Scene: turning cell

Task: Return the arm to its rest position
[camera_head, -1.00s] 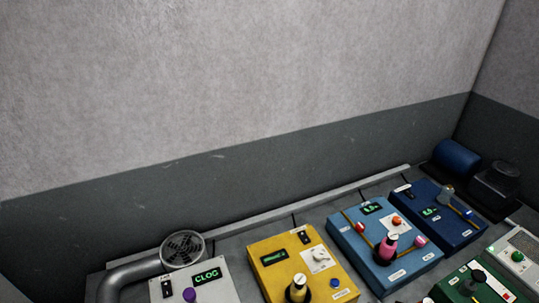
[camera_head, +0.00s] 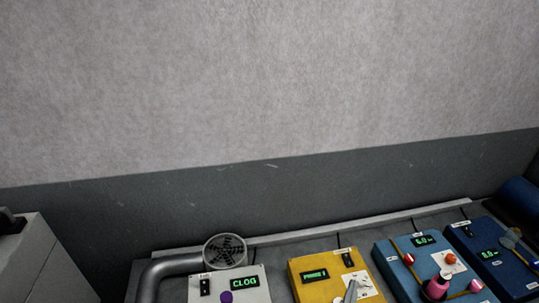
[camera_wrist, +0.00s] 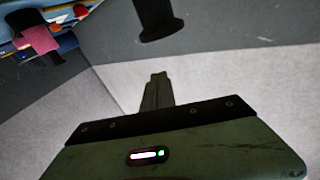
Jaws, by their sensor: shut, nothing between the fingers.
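My gripper (camera_wrist: 157,79) shows in the wrist view. Its green body fills the bottom, and its two fingers are together, with nothing held between them. The fingertips point up in the picture, toward pale and dark grey surfaces, and touch nothing that I can see. The arm and gripper are not visible in the head view.
The head view shows a grey box reading CLOG (camera_head: 245,295), a yellow box (camera_head: 308,290), a light blue box (camera_head: 395,275) and a dark blue box (camera_head: 487,258). A round vent (camera_head: 225,252) stands behind. A grey cabinet (camera_head: 50,265) is at left. A dark post (camera_wrist: 155,15) tops the wrist view.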

